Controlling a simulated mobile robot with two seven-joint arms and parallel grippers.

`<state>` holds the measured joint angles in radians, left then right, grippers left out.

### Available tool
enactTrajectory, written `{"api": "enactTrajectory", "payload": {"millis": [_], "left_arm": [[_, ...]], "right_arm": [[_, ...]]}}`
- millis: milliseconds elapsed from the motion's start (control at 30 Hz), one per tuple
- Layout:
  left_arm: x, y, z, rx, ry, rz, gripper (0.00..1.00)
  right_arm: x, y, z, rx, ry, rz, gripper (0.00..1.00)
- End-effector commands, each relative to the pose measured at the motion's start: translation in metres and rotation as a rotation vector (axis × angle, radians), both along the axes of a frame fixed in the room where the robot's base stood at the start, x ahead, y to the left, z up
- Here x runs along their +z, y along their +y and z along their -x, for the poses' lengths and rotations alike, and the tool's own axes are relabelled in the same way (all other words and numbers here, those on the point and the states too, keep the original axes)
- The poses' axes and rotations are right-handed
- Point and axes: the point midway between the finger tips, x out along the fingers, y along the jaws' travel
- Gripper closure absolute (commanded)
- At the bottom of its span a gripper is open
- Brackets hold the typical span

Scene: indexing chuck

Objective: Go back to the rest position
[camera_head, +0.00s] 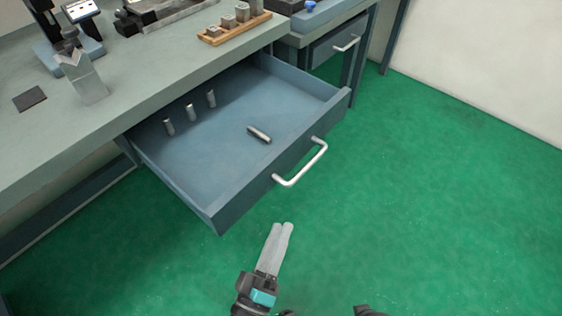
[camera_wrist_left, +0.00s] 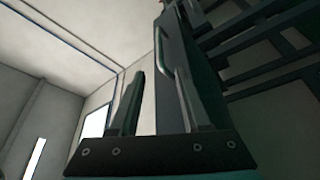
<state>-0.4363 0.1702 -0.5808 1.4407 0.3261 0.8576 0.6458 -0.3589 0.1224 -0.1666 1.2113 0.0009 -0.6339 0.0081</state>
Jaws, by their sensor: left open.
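My left gripper (camera_head: 283,226) points up the picture over the green floor, just in front of the open drawer. Its fingers look close together from the head, but in the left wrist view the fingers (camera_wrist_left: 158,85) stand apart with nothing held between them. The drawer (camera_head: 232,205) is pulled out from under the workbench, and its silver bar handle (camera_head: 302,163) is clear of my fingertips. A metal cylinder (camera_head: 259,134) lies in the drawer. Several small metal pins (camera_head: 191,112) stand near its back left. My right gripper's fingers do not show.
The workbench (camera_head: 150,85) has a grey V-notched block (camera_head: 84,79), a dark square plate (camera_head: 29,99) and a wooden tray (camera_head: 236,31) with metal parts. A second closed drawer (camera_head: 333,48) is at the back right. The floor (camera_head: 440,200) on the right is clear.

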Motion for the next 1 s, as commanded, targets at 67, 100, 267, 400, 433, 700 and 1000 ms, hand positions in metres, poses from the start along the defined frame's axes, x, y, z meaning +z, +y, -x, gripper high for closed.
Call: {"api": "enactTrajectory", "payload": {"millis": [67,100,267,400,433,700,1000], "left_arm": [[0.000,0.000,0.000,0.000,0.000,0.000,0.53],[0.000,0.000,0.000,0.000,0.000,0.000,0.53],[-0.015,0.003,-0.003,-0.004,0.035,-0.067,0.53],[-0.079,0.020,-0.005,-0.030,0.190,-0.327,0.53],[-0.098,0.027,-0.003,-0.040,0.237,-0.405,0.53],[-0.253,0.134,0.069,-0.214,0.748,-1.040,0.53],[-0.305,0.210,0.170,-0.452,1.133,-1.328,0.53]], "right_arm": [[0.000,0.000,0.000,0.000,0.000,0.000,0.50],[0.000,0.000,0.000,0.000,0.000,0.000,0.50],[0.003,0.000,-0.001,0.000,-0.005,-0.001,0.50],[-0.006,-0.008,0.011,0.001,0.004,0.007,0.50],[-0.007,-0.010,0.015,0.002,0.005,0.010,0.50],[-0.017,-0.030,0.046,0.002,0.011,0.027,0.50],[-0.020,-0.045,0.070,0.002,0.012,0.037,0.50]]}}
